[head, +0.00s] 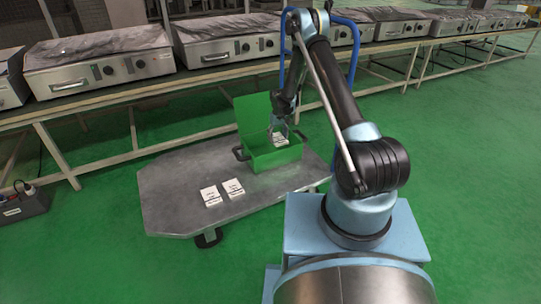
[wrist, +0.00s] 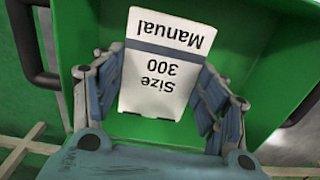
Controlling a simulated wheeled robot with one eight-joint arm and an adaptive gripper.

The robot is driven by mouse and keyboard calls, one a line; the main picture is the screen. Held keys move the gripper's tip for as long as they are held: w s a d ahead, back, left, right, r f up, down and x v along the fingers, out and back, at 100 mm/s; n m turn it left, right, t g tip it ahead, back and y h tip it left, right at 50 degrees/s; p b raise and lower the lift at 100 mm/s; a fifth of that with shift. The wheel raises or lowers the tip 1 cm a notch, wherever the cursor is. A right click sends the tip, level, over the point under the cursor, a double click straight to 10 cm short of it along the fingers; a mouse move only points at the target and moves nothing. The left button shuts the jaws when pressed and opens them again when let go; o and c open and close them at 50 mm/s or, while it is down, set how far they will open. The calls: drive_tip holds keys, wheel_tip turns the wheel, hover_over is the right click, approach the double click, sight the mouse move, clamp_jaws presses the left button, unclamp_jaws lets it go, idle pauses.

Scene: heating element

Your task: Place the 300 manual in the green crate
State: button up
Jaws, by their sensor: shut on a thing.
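The 300 manual (wrist: 158,85) is a white booklet marked "Manual Size 300", upside down in the wrist view. My gripper (wrist: 160,85) is shut on it, with a finger at each side. In the head view the manual (head: 279,139) shows as a small white patch at the green crate (head: 275,158). The crate stands at the back right of the grey cart with its lid raised. My gripper (head: 280,131) points down over the crate's opening. Green crate walls (wrist: 250,30) surround the manual in the wrist view. I cannot tell whether the manual touches the crate floor.
Two other white manuals (head: 210,195) (head: 233,187) lie on the front of the grey cart (head: 165,190). The cart's blue handle (head: 352,60) rises behind my arm. A long bench (head: 110,100) with several steel heaters (head: 100,65) runs behind. The cart's left side is clear.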

drive_tip(key=f, duration=0.2)
drive_tip(key=a+f, duration=0.1)
drive_tip(key=f, duration=0.2)
drive_tip(key=shift+f, duration=0.2)
drive_tip(key=shift+s+f, duration=0.1)
drive_tip(key=shift+f, duration=2.1)
drive_tip(key=shift+f, duration=0.1)
drive_tip(key=o, duration=1.1)
